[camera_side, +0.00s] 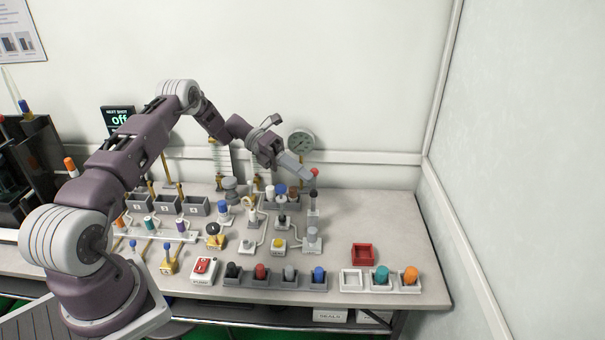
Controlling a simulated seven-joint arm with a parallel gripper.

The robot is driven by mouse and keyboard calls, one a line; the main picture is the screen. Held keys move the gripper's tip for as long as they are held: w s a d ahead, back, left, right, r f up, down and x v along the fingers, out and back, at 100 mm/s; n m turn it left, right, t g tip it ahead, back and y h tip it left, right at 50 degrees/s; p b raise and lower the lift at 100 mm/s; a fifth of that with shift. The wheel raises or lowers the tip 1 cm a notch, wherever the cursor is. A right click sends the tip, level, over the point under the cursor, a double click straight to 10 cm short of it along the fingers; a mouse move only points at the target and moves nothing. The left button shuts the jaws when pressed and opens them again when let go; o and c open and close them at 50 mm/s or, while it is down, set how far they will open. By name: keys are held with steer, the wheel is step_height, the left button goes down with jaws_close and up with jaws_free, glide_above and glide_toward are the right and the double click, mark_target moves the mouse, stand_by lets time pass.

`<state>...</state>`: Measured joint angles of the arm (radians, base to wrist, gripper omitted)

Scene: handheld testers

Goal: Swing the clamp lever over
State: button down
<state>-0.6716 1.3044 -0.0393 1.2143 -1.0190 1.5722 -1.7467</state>
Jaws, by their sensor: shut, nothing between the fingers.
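My gripper (309,178) is shut and empty at the back right of the bench's equipment, pointing down to the right. A red ball knob (315,172) shows right at the fingertips; I take it to be on the clamp lever, but its arm is hidden or too small to make out. I cannot tell whether the fingers touch the knob. Just below is a grey upright post with a dark top (314,195).
A round gauge (301,141) stands behind my gripper. Bottles (281,190) stand close to its left. Small bins (290,281) line the front edge, and a red tray (363,254) lies at right. The bench's right side (385,215) is clear.

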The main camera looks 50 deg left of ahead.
steer(key=shift+w+a+r, duration=0.1)
steer(key=shift+r, duration=0.1)
steer(key=s+d, duration=0.2)
steer(key=s, duration=0.2)
steer(key=s+a, duration=0.1)
steer(key=a, duration=0.9)
steer(key=s+d+r+m+g+y, duration=0.2)
steer(key=s+d+r+m+y, duration=0.15)
steer(key=d+r+m, duration=0.4)
steer(key=s+d+r+m+g+y, duration=0.1)
steer(key=s+d+r+m+y, duration=0.25)
steer(key=d+r+m, duration=0.45)
steer(key=s+d+r+m+t+y, duration=0.2)
steer(key=s+m+y, duration=0.1)
steer(key=s+m, duration=0.6)
steer(key=s+d+r+m+t+y, duration=0.2)
steer(key=s+d+m+t+y, duration=0.1)
steer(key=s+m, duration=0.6)
steer(key=s+y, duration=0.1)
steer(key=s, duration=0.2)
steer(key=shift+s+t, duration=0.25)
steer(key=shift+t, duration=0.05)
